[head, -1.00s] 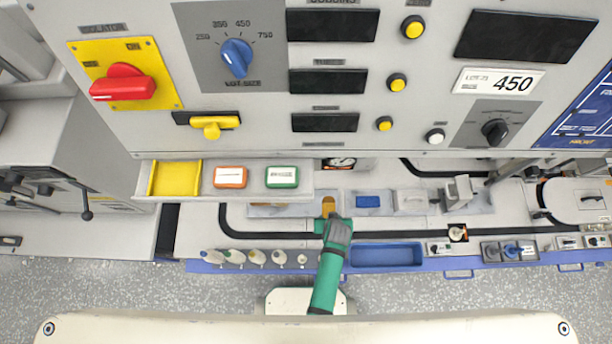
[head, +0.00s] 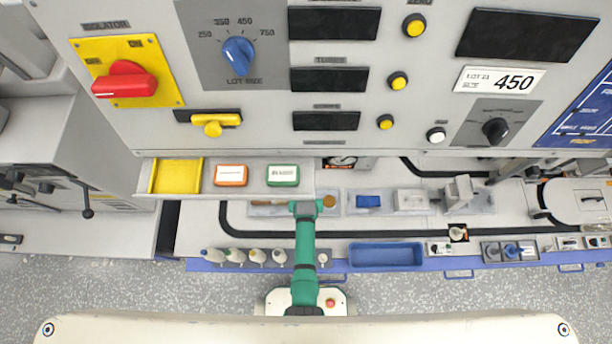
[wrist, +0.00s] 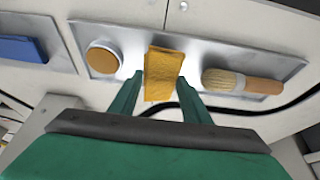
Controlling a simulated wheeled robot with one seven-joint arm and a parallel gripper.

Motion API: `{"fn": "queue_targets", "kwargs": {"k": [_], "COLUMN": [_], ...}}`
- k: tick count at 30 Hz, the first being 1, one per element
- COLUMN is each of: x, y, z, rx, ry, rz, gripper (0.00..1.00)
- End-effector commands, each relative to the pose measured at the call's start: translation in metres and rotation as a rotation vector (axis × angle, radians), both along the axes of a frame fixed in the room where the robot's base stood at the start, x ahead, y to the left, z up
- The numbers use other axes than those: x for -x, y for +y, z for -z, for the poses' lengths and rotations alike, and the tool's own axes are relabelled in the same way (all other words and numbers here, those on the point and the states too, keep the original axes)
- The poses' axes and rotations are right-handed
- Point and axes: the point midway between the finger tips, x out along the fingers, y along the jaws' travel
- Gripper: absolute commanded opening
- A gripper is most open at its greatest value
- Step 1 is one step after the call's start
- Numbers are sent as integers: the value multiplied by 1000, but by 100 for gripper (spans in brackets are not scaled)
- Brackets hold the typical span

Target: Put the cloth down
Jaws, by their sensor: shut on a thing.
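A folded yellow cloth (wrist: 163,75) hangs between the two green fingers of my gripper (wrist: 160,88) in the wrist view. My gripper is shut on it. The cloth is over the grey metal tray (wrist: 219,62), between a round brown-topped tin (wrist: 103,57) and a brush (wrist: 240,83) with a wooden handle. I cannot tell whether the cloth touches the tray. In the head view my gripper (head: 305,207) is over the tray, just left of the tin (head: 329,201). My gripper hides the cloth there.
A blue block-like item (head: 368,201) sits in the neighbouring tray to the right. Several bottles (head: 257,256) stand along the front edge, beside a blue bin (head: 386,255). A drawer-like shelf with a yellow tray (head: 176,190) and orange and green boxes juts out above left.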

Motion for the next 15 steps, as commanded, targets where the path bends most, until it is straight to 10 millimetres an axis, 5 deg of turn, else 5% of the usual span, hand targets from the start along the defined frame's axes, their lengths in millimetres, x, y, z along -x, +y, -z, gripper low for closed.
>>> {"fn": "queue_targets", "kwargs": {"k": [7, 15], "x": [-1, 0], "y": [0, 0], "z": [26, 30], "rx": [0, 0], "ry": [0, -1], "rz": [0, 0], "gripper": [25, 25]}}
